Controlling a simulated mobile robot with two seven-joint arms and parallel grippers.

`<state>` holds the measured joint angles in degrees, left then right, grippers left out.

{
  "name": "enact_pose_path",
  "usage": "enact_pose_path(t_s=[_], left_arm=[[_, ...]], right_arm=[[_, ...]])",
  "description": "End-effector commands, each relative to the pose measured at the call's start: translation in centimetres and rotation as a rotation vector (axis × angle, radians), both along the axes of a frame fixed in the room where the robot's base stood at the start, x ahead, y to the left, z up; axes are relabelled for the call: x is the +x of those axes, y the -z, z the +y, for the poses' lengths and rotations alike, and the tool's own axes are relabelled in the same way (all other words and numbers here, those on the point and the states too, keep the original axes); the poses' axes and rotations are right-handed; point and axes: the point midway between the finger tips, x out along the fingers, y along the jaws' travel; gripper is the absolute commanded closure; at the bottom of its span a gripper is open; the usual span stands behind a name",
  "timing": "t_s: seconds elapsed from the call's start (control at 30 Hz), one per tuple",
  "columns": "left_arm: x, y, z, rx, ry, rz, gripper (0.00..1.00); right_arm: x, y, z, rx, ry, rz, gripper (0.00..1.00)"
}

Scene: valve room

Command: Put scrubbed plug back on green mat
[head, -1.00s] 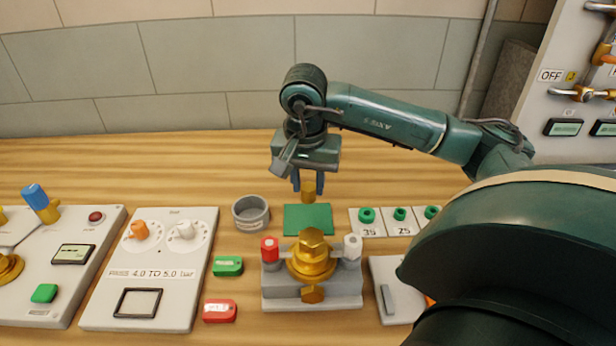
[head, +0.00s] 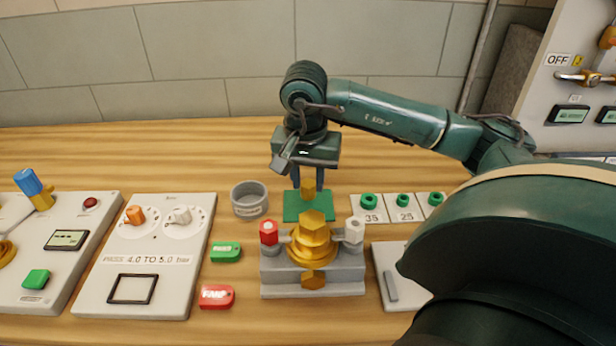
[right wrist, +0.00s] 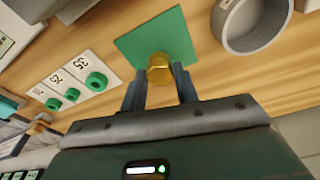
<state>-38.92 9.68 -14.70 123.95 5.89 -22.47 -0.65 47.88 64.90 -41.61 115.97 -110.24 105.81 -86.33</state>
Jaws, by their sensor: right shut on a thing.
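The brass plug (head: 308,188) is held between the fingers of my right gripper (head: 308,180), upright over the green mat (head: 291,208). In the right wrist view the plug (right wrist: 159,69) shows between the fingertips, in front of the green mat (right wrist: 135,45). My right gripper is shut on it. I cannot tell whether the plug's lower end touches the mat. My left gripper is not in view.
A grey cup (head: 250,199) stands just left of the mat. White cards with green rings (head: 369,200) lie to its right. The brass valve on its grey block (head: 312,270) stands in front. Green (head: 226,252) and red (head: 217,297) tags lie left of the block.

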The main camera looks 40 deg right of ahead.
Motion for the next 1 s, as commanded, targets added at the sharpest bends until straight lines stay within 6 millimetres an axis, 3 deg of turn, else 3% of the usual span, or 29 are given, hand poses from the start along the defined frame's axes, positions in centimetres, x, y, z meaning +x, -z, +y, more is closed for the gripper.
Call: enact_pose_path(t_s=[1.0], left_arm=[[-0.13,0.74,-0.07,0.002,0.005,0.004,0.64]], right_arm=[[-0.01,0.16,0.0,-0.001,0.0,-0.001,0.97]])
